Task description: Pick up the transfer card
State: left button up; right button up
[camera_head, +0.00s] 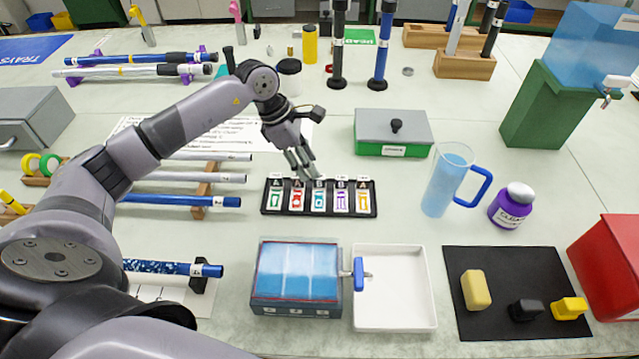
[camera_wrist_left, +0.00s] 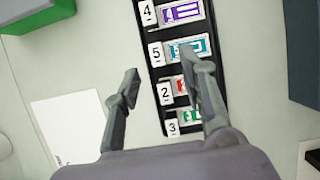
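A black card rack (camera_head: 319,213) lies on the table, with several upright-looking cards side by side: green, red (camera_head: 298,199), teal (camera_head: 319,200), purple (camera_head: 341,200) and yellow (camera_head: 362,200). I cannot tell which is the transfer card. The left wrist view shows the rack too (camera_wrist_left: 155,80), with number tags beside a purple card (camera_wrist_left: 183,12), a teal card (camera_wrist_left: 190,48), a red card (camera_wrist_left: 181,87) and a green one. My left gripper (camera_head: 302,166) is open and empty above the rack's back edge. In the wrist view one finger overlaps the teal and red cards; the other is beside the rack.
A green box with grey lid (camera_head: 393,135) stands behind right of the rack. A blue-handled jug (camera_head: 448,180) is to the right. A blue-topped box (camera_head: 297,275) and white tray (camera_head: 393,315) lie in front. Rods on wooden supports (camera_head: 205,185) lie left.

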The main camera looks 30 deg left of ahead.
aim_at(319, 193)
pick_arm(q)
jog(key=p+x, duration=0.1)
jog(key=x, duration=0.3)
jog(key=shift+w+d+f+p, duration=0.15)
jog(key=shift+w+f+p, duration=0.05)
jog(key=shift+f+p, duration=0.1)
jog(key=shift+w+d+f, duration=0.1)
jog(key=shift+d+f, duration=0.05)
jog(key=shift+f, duration=0.25)
grip_shut()
